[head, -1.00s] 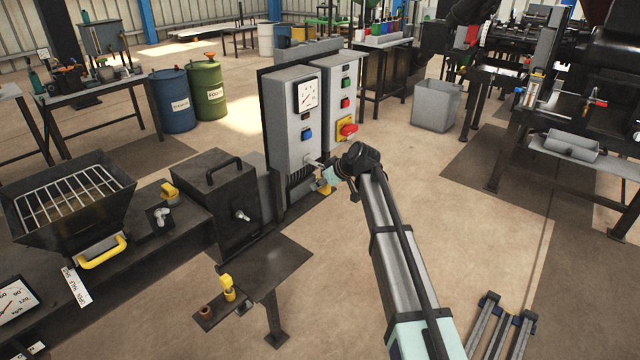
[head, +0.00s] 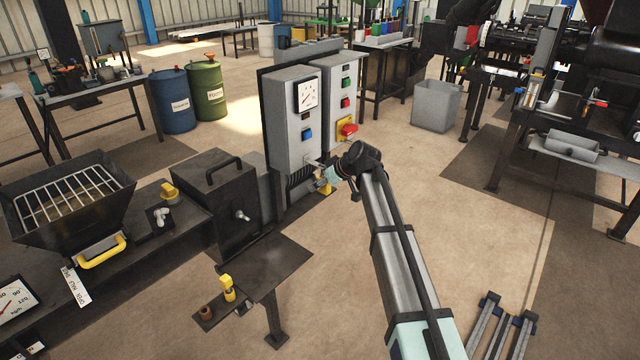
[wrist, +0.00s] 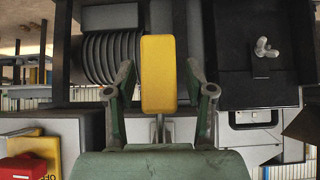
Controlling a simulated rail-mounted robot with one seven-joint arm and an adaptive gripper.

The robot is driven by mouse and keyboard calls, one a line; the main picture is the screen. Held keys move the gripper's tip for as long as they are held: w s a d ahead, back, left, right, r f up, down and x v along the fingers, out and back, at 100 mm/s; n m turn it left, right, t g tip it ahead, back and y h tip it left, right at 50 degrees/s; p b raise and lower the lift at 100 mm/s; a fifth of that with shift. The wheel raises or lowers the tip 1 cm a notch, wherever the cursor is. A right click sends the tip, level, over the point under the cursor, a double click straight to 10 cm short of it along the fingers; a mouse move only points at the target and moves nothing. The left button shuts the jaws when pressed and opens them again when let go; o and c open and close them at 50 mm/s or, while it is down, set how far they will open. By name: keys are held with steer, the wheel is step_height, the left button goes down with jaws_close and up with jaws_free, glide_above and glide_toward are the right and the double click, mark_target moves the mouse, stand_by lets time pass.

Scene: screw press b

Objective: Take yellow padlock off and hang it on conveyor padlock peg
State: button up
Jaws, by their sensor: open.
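A yellow padlock (wrist: 158,75) stands between the two fingers of my gripper (wrist: 160,88) in the wrist view. Its shackle shows below its body, against a grey box. The fingers are open, with a gap on each side of the body. In the head view my gripper (head: 331,175) is low at the front of the grey control cabinet (head: 292,125). A bit of the yellow padlock (head: 324,188) shows beside it, partly hidden. I cannot make out which part is the conveyor padlock peg.
Another yellow padlock-like piece (head: 228,288) stands on a small dark shelf beside a brown cup-shaped piece (head: 206,312). A dark metal table (head: 268,262) is close by. A second cabinet (head: 340,90) carries a red stop button (head: 348,130).

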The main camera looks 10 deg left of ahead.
steer(key=v, duration=1.2)
steer(key=shift+f, duration=0.1)
stand_by(0.7)
